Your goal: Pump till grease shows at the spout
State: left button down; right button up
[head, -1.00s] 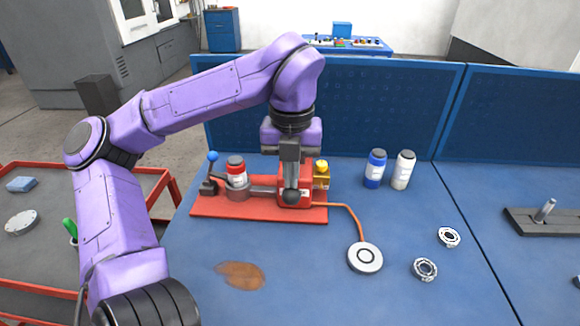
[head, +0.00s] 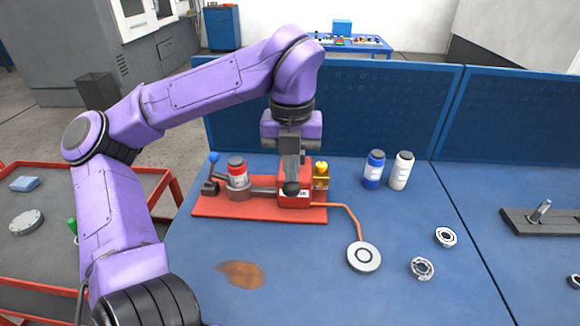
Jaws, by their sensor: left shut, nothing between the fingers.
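The grease pump is a red block (head: 296,203) on a red base plate (head: 225,211), left of centre on the blue bench. It carries a red-capped cartridge (head: 237,175), a blue-ball lever (head: 213,160) and a yellow fitting (head: 321,172). A dark round knob (head: 291,189) shows in front of the block. My left gripper (head: 291,179) points down just above the knob, its fingers shut and empty; whether they touch the knob I cannot tell. My right gripper is out of view.
A blue bottle (head: 374,170) and a white bottle (head: 401,171) stand right of the pump. Two bearings (head: 445,237) (head: 422,268) lie at the right. A brown stain (head: 241,274) marks the front bench. A blue panel (head: 385,110) closes off the back.

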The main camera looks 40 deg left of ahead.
aim_at(291, 196)
pick_arm(q)
jog(key=f+b, duration=0.1)
jog(key=f, duration=0.1)
jog(key=f+b, duration=0.4)
jog(key=shift+s+d+f, duration=0.2)
jog(key=shift+s+d, duration=0.1)
jog(key=shift+s, duration=0.05)
jog(key=r+p, duration=0.4)
jog(key=r, duration=0.1)
jog(key=w+a+r+p, duration=0.1)
jog(key=r+p, duration=0.1)
jog(key=p, duration=0.1)
jog(key=shift+r, duration=0.4)
jog(key=shift+d+f, duration=0.1)
notch_tip(291, 196, up, 6)
jog(key=p, duration=0.4)
